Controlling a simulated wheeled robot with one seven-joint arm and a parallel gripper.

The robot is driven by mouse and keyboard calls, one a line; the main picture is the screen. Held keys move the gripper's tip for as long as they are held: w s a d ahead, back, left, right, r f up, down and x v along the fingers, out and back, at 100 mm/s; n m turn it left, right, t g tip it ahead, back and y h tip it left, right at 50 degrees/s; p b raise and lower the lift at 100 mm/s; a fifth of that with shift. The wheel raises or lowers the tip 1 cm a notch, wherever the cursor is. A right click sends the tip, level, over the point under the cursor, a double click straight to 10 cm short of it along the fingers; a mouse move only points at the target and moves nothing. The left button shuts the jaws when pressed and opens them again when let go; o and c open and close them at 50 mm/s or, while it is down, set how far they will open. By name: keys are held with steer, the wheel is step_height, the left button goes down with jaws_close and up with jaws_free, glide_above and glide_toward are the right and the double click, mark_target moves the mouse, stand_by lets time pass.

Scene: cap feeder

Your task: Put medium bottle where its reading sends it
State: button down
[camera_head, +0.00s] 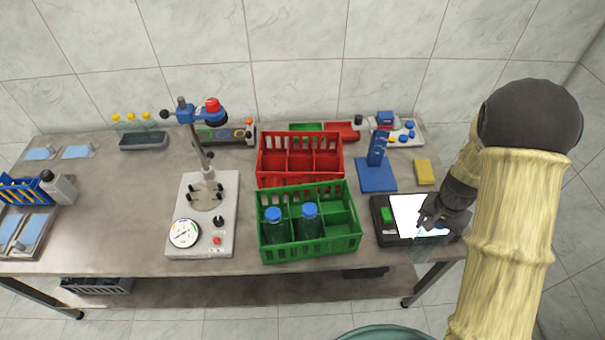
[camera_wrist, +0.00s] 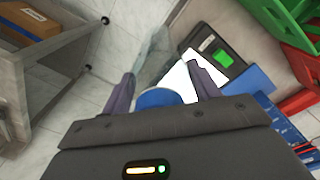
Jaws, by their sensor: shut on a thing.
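My gripper (camera_head: 424,222) is at the right end of the table, in front of the dark device with a bright white panel (camera_head: 405,208) and a green patch. In the wrist view the gripper (camera_wrist: 166,80) is shut on a clear bottle with a blue cap (camera_wrist: 158,98). The bottle's clear body (camera_wrist: 152,58) points away from the gripper, beside the white panel. In the head view the held bottle is faint and mostly hidden. The green crate (camera_head: 315,252) holds two blue-capped bottles (camera_head: 309,220) in its left compartments. The red crate (camera_head: 262,178) behind it looks empty.
A grey tester with a round gauge (camera_head: 185,233) and a post stands left of the crates. A blue stand (camera_head: 376,178) and yellow block (camera_head: 424,171) are behind the device. A grey bottle (camera_head: 58,188) is far left. Bare table lies left of the tester.

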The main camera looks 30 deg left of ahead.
steer(key=d+f+n, duration=0.1)
steer(key=d+f, duration=0.7)
steer(key=f, duration=0.2)
steer(key=shift+d+f+n, duration=0.15)
steer(key=shift+d+n, duration=0.05)
steer(key=shift+n, duration=0.1)
steer(key=shift+w, duration=0.1)
